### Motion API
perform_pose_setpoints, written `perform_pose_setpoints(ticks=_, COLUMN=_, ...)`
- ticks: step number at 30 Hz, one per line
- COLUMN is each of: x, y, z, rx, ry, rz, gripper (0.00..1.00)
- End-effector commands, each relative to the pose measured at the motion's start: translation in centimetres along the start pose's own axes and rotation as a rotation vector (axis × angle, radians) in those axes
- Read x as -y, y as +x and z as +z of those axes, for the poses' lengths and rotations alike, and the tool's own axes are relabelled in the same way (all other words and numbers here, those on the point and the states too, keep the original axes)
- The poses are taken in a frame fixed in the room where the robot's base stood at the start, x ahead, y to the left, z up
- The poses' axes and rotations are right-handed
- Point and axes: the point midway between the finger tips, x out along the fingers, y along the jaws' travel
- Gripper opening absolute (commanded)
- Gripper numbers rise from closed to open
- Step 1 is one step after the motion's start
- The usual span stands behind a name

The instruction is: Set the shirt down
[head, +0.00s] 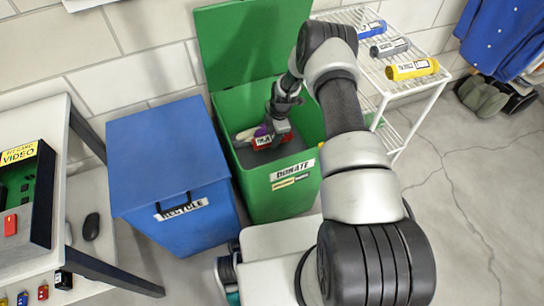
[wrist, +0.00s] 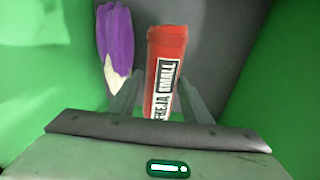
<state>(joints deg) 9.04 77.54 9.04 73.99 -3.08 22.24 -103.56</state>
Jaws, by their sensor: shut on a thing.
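The shirt is a red rolled bundle with a white label (wrist: 165,45), seen upright between my gripper's fingers in the wrist view. In the head view the red shirt (head: 262,142) shows low inside the open green bin marked DONATE (head: 268,200). My gripper (head: 272,132) reaches down into this bin and is shut on the shirt; it also shows in the wrist view (wrist: 160,98). The shirt is close to the grey bin floor (wrist: 215,45); I cannot tell whether it touches. The fingers hide part of its lower end.
A purple and white item (wrist: 116,45) lies in the bin just left of the shirt. The bin's green walls stand close on both sides. A closed blue RECYCLE bin (head: 165,160) stands left. A white rack (head: 425,85) with blue, grey and yellow rolls stands right.

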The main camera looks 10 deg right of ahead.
Motion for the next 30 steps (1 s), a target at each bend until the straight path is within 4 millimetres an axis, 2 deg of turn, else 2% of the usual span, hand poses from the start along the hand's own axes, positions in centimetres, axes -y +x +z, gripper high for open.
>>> perform_pose_setpoints(ticks=1, x=0.3, y=1.4, z=0.1, rx=-0.001, ry=-0.002, rz=-0.003, gripper=0.18)
perform_pose_setpoints(ticks=6, x=0.7, y=4.3, z=0.4, rx=0.000, ry=-0.003, rz=-0.001, gripper=0.18)
perform_pose_setpoints(ticks=13, x=1.0, y=6.1, z=0.6, rx=0.001, ry=-0.003, rz=-0.001, gripper=0.18)
perform_pose_setpoints(ticks=18, x=1.4, y=8.6, z=0.8, rx=0.000, ry=-0.001, rz=-0.003, gripper=0.18)
perform_pose_setpoints(ticks=30, x=1.4, y=9.3, z=0.9, rx=0.000, ry=-0.002, rz=-0.001, gripper=0.18)
